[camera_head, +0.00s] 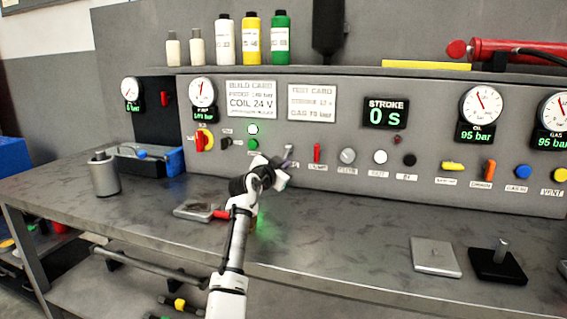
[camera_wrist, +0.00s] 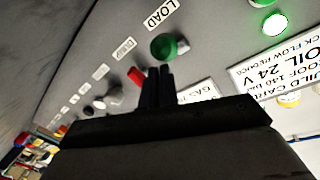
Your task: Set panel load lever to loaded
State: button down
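The load lever (camera_head: 288,152) is a small grey stick on the panel front, just beyond my gripper (camera_head: 279,178). In the wrist view a round, green-ended control (camera_wrist: 168,46) sits by the LOAD label (camera_wrist: 161,14); it appears to be this lever seen nearly end-on. My gripper's two dark fingers (camera_wrist: 158,72) are close together with nothing visible between them. Their tips overlap the lower edge of the green end in that view; I cannot tell whether they touch it. My gripper partly hides the panel around the lever, and its set position is unclear.
A red lever (camera_head: 317,152) stands close to the right, with a grey dial (camera_head: 347,156) beyond. A flat grey block with a red handle (camera_head: 194,211) lies on the bench below. The bench centre right is clear.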

jog(key=shift+w+f, duration=0.2)
jog(key=shift+f, duration=0.8)
notch_tip(320, 180, up, 22)
jog(key=shift+s, duration=0.2)
